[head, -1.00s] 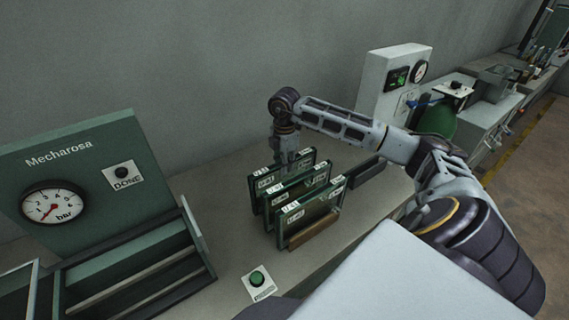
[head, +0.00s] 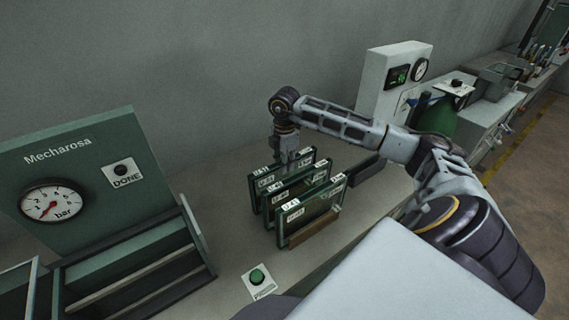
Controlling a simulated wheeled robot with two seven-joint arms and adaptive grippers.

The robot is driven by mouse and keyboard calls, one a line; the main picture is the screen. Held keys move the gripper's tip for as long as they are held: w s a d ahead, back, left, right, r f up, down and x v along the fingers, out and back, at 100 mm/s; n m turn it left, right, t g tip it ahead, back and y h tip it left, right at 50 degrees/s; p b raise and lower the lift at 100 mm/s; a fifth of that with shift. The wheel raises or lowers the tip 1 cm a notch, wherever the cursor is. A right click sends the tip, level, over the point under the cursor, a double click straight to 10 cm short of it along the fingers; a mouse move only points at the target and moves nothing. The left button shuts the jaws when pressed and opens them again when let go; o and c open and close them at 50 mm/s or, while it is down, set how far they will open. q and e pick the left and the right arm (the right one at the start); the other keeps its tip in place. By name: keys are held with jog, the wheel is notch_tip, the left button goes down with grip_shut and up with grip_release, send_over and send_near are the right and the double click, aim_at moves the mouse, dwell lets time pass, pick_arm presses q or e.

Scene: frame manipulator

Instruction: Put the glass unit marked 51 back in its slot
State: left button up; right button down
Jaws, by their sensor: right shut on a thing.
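Several glass units with dark green frames and white labels stand upright in a row on the bench. The front unit (head: 311,217) is nearest me, and a rear unit (head: 262,185) stands behind it. The labels are too small for me to read which is marked 51. My right gripper (head: 286,160) points down at the rear of the row and is shut on the top of a glass unit there; its fingertips are partly hidden. A slotted rack (head: 205,265) with dark green walls stands at the left. My left gripper is not in view.
A green panel (head: 95,165) with a pressure gauge (head: 52,203) and a DONE button (head: 122,171) stands behind the rack. A green button (head: 257,277) sits on the bench front. A white instrument box (head: 378,85) stands beyond my right arm.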

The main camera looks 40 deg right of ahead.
dwell(0.4)
jog(key=c, duration=1.3)
grip_release()
jog(key=shift+o, duration=0.2)
jog(key=shift+f, duration=0.15)
notch_tip(320, 180, up, 12)
jog(key=shift+s, duration=0.1)
